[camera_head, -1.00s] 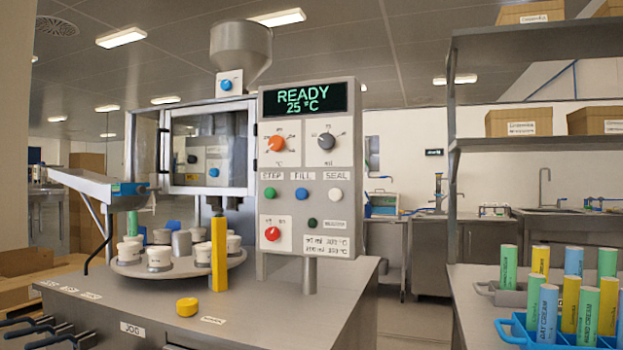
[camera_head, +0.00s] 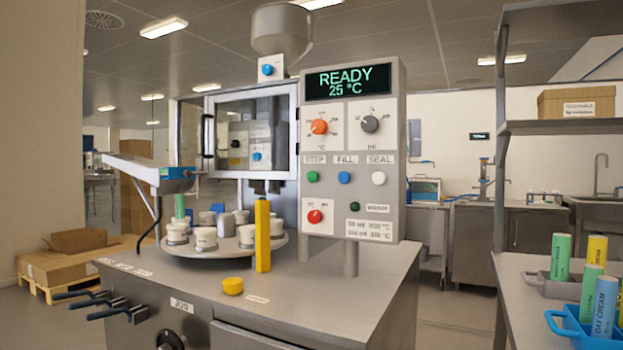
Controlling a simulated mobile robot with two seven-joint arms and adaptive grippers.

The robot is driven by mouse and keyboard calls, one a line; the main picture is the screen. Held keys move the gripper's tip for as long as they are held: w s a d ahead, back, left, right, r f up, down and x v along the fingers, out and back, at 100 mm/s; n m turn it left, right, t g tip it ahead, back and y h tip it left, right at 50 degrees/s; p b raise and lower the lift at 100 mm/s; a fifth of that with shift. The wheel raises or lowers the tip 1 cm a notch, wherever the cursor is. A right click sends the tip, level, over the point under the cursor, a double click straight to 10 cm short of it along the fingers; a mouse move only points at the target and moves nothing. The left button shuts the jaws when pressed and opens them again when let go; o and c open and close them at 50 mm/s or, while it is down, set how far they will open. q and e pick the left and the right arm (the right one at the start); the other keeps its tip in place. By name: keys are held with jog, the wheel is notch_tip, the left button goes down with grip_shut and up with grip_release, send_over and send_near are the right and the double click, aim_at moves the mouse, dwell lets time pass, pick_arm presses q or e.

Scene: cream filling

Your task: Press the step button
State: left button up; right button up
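The step button is a green round button (camera_head: 313,177) under the label STEP on the grey control panel (camera_head: 331,229). A blue button (camera_head: 344,178) under FILL and a white button (camera_head: 378,178) under SEAL sit to its right. The display (camera_head: 348,81) above reads READY, 25 °C. Neither of my grippers is in view.
A yellow cap (camera_head: 233,286) lies on the steel machine top (camera_head: 330,290). A blue rack (camera_head: 560,325) with tubes stands on the right bench. The space in front of the panel is clear.

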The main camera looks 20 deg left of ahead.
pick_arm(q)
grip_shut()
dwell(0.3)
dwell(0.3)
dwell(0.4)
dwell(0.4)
